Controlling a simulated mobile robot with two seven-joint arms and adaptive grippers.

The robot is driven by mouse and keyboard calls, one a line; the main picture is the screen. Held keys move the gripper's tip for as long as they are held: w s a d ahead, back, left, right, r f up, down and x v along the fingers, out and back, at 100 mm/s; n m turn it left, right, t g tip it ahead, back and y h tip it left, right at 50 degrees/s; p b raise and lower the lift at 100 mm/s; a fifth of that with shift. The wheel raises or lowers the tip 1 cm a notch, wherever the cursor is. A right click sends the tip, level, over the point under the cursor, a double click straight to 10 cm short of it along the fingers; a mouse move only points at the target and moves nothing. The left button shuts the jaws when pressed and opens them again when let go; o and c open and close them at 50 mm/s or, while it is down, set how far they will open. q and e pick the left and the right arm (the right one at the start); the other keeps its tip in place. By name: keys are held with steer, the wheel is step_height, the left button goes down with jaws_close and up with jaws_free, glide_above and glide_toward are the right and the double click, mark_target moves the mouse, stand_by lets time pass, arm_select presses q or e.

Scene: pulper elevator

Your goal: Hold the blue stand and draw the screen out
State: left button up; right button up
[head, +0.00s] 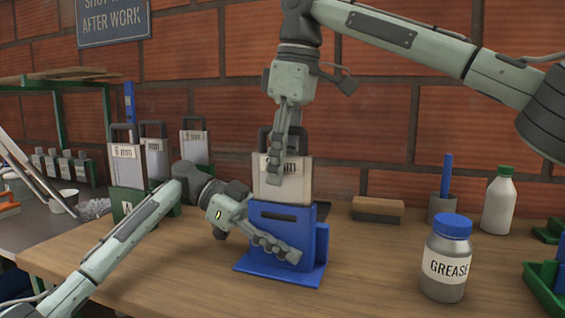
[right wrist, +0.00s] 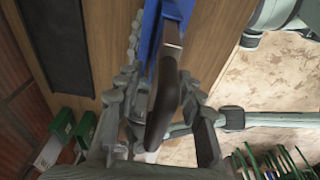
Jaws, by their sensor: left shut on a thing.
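The blue stand (head: 309,262) stands upright on the wooden bench in the middle of the head view. The screen (head: 297,187), a pale plate with a partly covered mm label and a dark handle (head: 265,138), sits upright in it. My left gripper (head: 288,254) is shut on the blue stand, its fingers across the lower front. My right gripper (head: 277,168) points down from above at the screen's handle. In the right wrist view the dark handle (right wrist: 163,110) lies between its spread fingers (right wrist: 160,90), with gaps seen on both sides. Contact there cannot be told.
A grease jar (head: 446,262), a white bottle (head: 498,202), a cup with a blue-handled tool (head: 442,208) and a brown block (head: 377,210) stand to the right. Green trays (head: 543,290) are at the right edge. Other screens (head: 128,172) in green stands are at left.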

jaws_close()
steer(key=shift+r, duration=0.15)
stand_by(1.1)
steer(key=shift+r, duration=6.4)
arm_select(q)
steer(key=o, duration=1.4)
steer(key=shift+c, duration=0.2)
